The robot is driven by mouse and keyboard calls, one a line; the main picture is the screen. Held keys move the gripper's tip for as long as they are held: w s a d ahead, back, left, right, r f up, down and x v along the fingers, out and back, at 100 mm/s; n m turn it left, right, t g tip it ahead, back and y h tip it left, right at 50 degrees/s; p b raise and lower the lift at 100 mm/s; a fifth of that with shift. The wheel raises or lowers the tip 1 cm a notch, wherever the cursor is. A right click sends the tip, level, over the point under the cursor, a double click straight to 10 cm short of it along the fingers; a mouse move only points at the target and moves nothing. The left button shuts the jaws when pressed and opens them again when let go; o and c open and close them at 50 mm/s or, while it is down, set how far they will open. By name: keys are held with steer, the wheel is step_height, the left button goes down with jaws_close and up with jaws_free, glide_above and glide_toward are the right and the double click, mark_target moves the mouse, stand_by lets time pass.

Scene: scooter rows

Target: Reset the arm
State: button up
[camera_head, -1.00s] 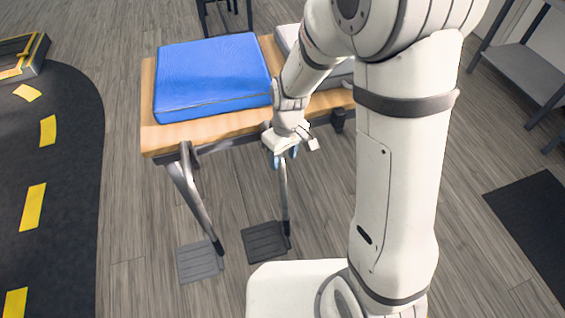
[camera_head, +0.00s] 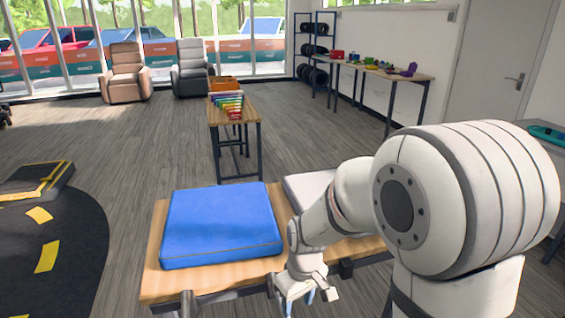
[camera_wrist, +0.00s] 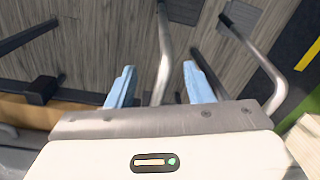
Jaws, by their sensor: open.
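My gripper (camera_head: 300,300) hangs low at the front edge of the wooden bench in the head view, with its fingers partly cut off by the bottom edge. In the wrist view my gripper (camera_wrist: 158,85) shows two blue fingertips spread apart, with nothing held between them. A grey metal tube (camera_wrist: 164,50) of the scooter-like frame shows beyond and between the fingers. I cannot tell how near it is. My arm is bent, with its large white elbow on the right of the head view.
A blue cushion (camera_head: 221,222) and a pale cushion (camera_head: 305,186) lie on the wooden bench (camera_head: 160,285). A narrow table (camera_head: 248,113) with coloured items stands behind. A dark track with yellow marks (camera_head: 47,256) is at left. Grey floor (camera_head: 110,150) is open between.

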steer(key=s+d+r+m+p, duration=0.1)
steer(key=s+d+r, duration=0.1)
steer(key=r, duration=0.4)
steer(key=s+d+r+m+t+p, duration=0.1)
steer(key=s+d+r+m+p, duration=0.1)
steer(key=d+r, duration=0.2)
steer(key=shift+s+r, duration=0.25)
steer(key=shift+r, duration=0.6)
steer(key=s+d+r+m+p, duration=0.1)
steer(key=s+r, duration=0.1)
steer(key=s+d+r+m+t+p, duration=0.1)
steer(key=s+d+r, duration=0.1)
steer(key=r, duration=0.1)
steer(key=s+d+r+m+p, duration=0.1)
steer(key=s+d+r, duration=0.1)
steer(key=s, duration=0.1)
steer(key=shift+d+r+m+t+h, duration=0.1)
steer(key=shift+r+m+t+h, duration=0.3)
steer(key=shift+s+d+r, duration=0.1)
steer(key=shift+s, duration=0.1)
steer(key=shift+c, duration=1.2)
